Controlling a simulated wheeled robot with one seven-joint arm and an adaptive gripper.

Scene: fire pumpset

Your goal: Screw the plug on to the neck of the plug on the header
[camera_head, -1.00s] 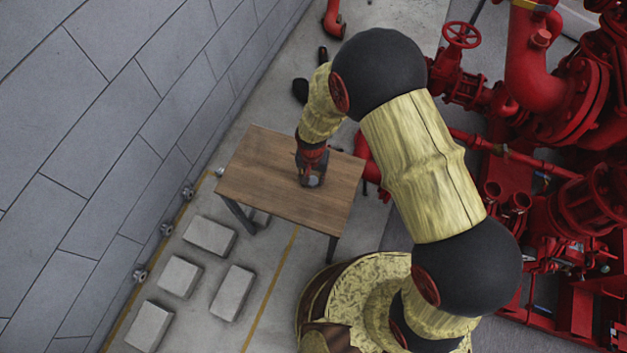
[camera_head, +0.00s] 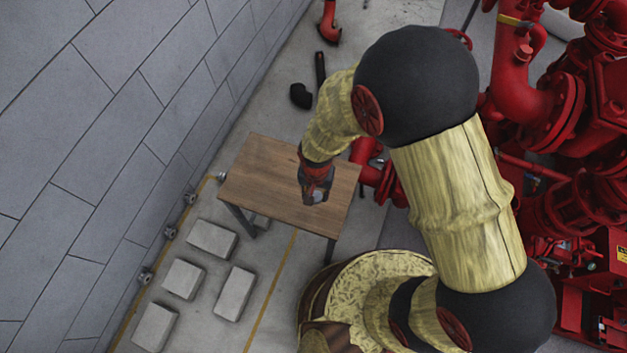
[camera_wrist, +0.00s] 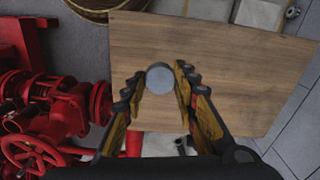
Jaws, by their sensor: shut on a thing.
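The plug (camera_wrist: 160,78) is a small grey disc, seen face-on between the fingertips in the wrist view. My gripper (camera_wrist: 159,76) is shut on it, with one finger on each side. In the head view my gripper (camera_head: 315,193) is above the wooden table, with a small grey piece at its tip. The red pipework (camera_head: 540,100) stands at the right in the head view, apart from my gripper. I cannot tell which part of it is the header, and the neck cannot be made out.
The wooden table (camera_head: 256,180) has a bare top around my gripper. Several pale blocks (camera_head: 183,279) lie on the floor beside it, near a grey wall (camera_head: 100,130). A red valve handwheel (camera_wrist: 33,157) and pipes stand at the left in the wrist view.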

